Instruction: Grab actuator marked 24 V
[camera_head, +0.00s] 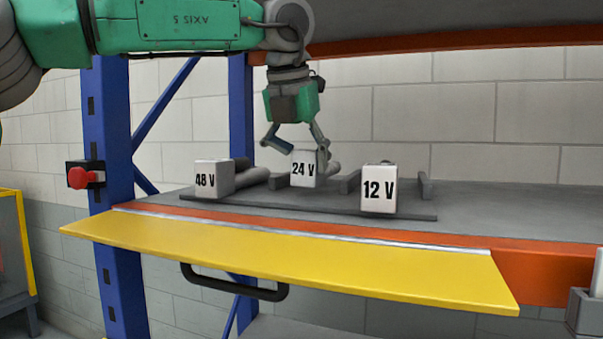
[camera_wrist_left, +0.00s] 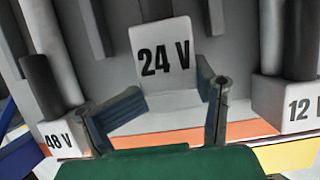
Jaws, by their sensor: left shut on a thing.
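The white actuator marked 24 V (camera_head: 303,170) lies on the shelf between the other two in the head view. In the left wrist view its labelled face (camera_wrist_left: 165,52) is upright in the middle. My left gripper (camera_head: 295,146) reaches down from above, and its fingers are shut on the 24 V actuator. The left wrist view shows the two fingers (camera_wrist_left: 158,103) on either side of the white block. The actuator still appears to be at shelf level. My right gripper is not in view.
Actuators marked 48 V (camera_head: 206,180) and 12 V (camera_head: 379,190) lie to the left and right. Dark rails (camera_head: 425,187) stand between the places. A yellow flap (camera_head: 290,258) with a black handle (camera_head: 235,288) projects at the front. A blue post (camera_head: 108,150) carries a red button (camera_head: 80,177).

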